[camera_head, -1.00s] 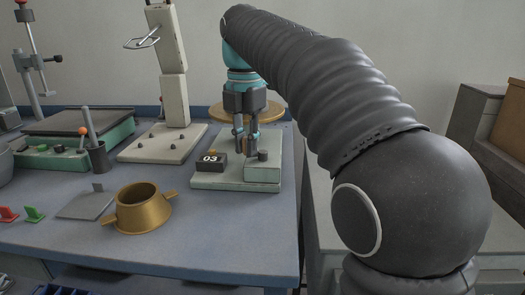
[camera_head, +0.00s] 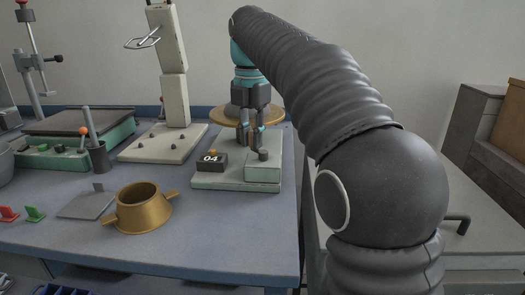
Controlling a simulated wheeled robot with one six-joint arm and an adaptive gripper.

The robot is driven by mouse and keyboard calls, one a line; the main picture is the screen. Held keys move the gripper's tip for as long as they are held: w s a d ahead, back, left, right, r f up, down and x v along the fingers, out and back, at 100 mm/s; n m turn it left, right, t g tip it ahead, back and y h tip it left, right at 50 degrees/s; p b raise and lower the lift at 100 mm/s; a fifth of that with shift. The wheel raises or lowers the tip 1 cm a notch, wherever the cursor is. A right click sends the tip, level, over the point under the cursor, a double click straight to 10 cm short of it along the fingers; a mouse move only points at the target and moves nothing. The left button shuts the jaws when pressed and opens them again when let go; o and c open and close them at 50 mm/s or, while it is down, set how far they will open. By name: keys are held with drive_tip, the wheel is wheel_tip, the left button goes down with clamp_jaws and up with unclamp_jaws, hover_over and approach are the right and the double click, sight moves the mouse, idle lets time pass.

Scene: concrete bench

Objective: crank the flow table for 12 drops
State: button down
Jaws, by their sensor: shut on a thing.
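The flow table has a pale green base (camera_head: 212,180) with a raised block (camera_head: 263,170) at its right and a round brass-coloured top (camera_head: 220,114) behind. A small black counter (camera_head: 212,162) on the base reads 04. A dark hub (camera_head: 263,154) stands on the block. My gripper (camera_head: 251,147) points down beside the hub, over the flow table. It is shut on the crank handle, which its fingers mostly hide.
A brass ring mould (camera_head: 142,212) stands in front on the blue bench. A grey plate (camera_head: 87,205) and a dark cup with a rod (camera_head: 97,158) are at left. A tall pale stand (camera_head: 173,100) rises behind, left of my gripper. The bench's front right is clear.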

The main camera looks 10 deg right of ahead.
drive_tip(key=shift+w+d+f, duration=0.1)
drive_tip(key=shift+w+d, duration=0.1)
drive_tip(key=shift+d, duration=0.25)
drive_tip(key=shift+w+d+f, duration=0.1)
drive_tip(key=shift+w+d, duration=0.1)
drive_tip(key=shift+d, duration=1.05)
drive_tip(key=shift+s, duration=0.1)
